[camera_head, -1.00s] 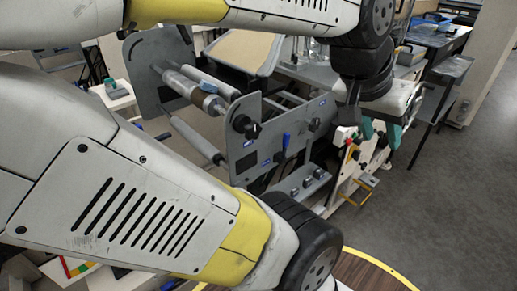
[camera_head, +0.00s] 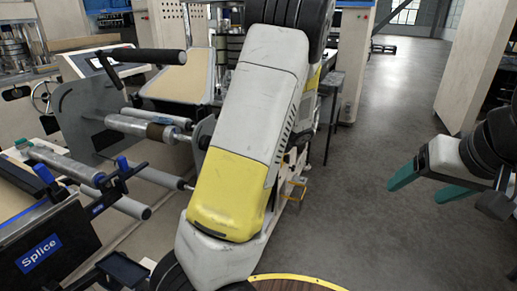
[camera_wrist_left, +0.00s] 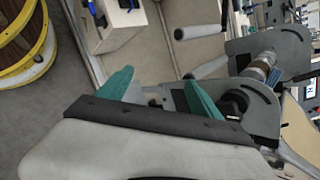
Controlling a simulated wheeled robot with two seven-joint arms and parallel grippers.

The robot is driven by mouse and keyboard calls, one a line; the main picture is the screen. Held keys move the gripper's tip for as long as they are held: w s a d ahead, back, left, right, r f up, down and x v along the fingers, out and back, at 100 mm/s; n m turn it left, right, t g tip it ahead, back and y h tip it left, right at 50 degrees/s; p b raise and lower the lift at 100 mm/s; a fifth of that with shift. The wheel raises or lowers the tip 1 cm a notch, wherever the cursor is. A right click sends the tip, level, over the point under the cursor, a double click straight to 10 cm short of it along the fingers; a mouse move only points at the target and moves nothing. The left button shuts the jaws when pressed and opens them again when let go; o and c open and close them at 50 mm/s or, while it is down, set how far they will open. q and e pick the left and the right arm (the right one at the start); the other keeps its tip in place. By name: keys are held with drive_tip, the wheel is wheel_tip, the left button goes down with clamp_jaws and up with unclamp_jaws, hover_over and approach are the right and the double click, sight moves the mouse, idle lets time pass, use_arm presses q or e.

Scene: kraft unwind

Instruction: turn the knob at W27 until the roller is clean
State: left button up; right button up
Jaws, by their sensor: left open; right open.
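The roller (camera_head: 123,124) is a grey cylinder with a brown band, set between grey side plates of the unwind machine. In the left wrist view the roller (camera_wrist_left: 263,63) shows at the right. A black knob (camera_wrist_left: 235,102) sits on the near side plate there; no W27 label is readable. My left gripper (camera_wrist_left: 160,92) is open and empty, one teal finger overlapping the plate in the picture just left of the knob. Touch cannot be told. My right gripper (camera_head: 428,186) is open and empty over bare floor at the right. My arm hides the machine's knob side in the head view.
A Splice table (camera_head: 45,252) with blue-handled clamps stands at the near left. A black crank-like bar (camera_head: 150,56) rises above the machine. A round wooden item with a yellow rim (camera_wrist_left: 30,45) is in the left wrist view. Grey floor (camera_head: 370,150) at the right is clear.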

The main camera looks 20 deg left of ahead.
use_arm(q)
drive_tip(key=w+a+r+m+t+y, duration=0.25)
drive_tip(key=w+m+y, duration=0.25)
drive_tip(key=w+y, duration=0.5)
drive_tip(key=shift+t+h, duration=0.6)
drive_tip(key=shift+t, duration=0.05)
drive_tip(key=shift+w+a, duration=0.3)
drive_tip(key=shift+a, duration=1.15)
drive_tip(key=shift+w+a, duration=0.25)
drive_tip(key=shift+a, duration=1.25)
drive_tip(key=shift+w+a, duration=0.3)
drive_tip(key=shift+a, duration=1.15)
